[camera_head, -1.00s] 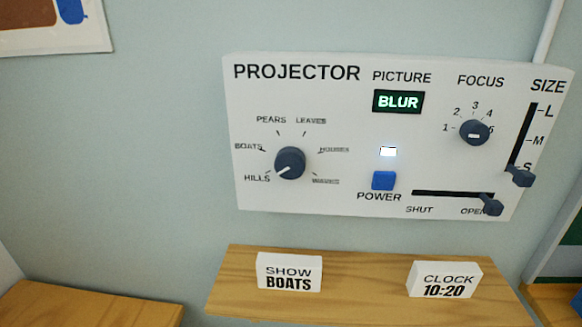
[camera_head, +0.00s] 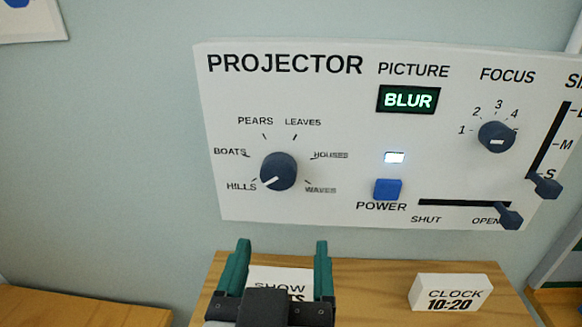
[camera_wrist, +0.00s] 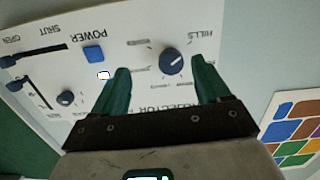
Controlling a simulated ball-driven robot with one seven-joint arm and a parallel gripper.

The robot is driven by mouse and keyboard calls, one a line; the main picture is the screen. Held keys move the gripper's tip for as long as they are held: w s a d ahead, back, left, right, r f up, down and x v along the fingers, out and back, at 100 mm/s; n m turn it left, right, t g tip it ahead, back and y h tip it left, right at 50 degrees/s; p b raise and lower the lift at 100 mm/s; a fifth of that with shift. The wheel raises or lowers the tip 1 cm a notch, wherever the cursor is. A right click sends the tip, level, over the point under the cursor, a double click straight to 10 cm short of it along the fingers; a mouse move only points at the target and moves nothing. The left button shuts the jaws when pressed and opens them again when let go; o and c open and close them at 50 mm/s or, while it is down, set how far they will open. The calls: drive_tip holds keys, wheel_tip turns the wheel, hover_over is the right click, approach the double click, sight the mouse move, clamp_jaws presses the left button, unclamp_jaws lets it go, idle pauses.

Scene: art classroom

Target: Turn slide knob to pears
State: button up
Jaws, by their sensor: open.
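The slide knob (camera_head: 278,171) is a dark round dial on the left of the white projector panel (camera_head: 300,205). Its white mark points lower left, toward HILLS. The labels around it read HILLS, BOATS, PEARS, LEAVES, HOUSES and WAVES. My gripper (camera_head: 282,250) is open and empty, below the knob and in front of the SHOW sign. In the wrist view the knob (camera_wrist: 174,61) shows beyond and between the spread green fingers of my gripper (camera_wrist: 160,80), apart from them.
The picture display (camera_head: 408,100) reads BLUR. A blue power button (camera_head: 388,189), focus knob (camera_head: 497,137), shutter slider (camera_head: 510,216) and size slider (camera_head: 546,186) are on the panel's right. A CLOCK 10:20 sign (camera_head: 451,293) stands on the wooden shelf (camera_head: 375,285). My gripper partly hides the SHOW sign (camera_head: 280,277).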

sight(278, 179)
drive_tip(key=shift+t, duration=0.5)
drive_tip(key=w+r+p, duration=0.1)
drive_tip(key=w, duration=0.2)
drive_tip(key=w+r+p, duration=0.1)
drive_tip(key=w, duration=0.2)
drive_tip(key=w+a+r, duration=0.1)
drive_tip(key=w, duration=0.2)
drive_tip(key=shift+w+p, duration=0.4)
drive_tip(key=shift+c, duration=0.3)
drive_tip(key=c, duration=1)
drive_tip(key=shift+o, duration=0.2)
drive_tip(key=shift+m, duration=0.3)
drive_tip(key=shift+b, duration=0.45)
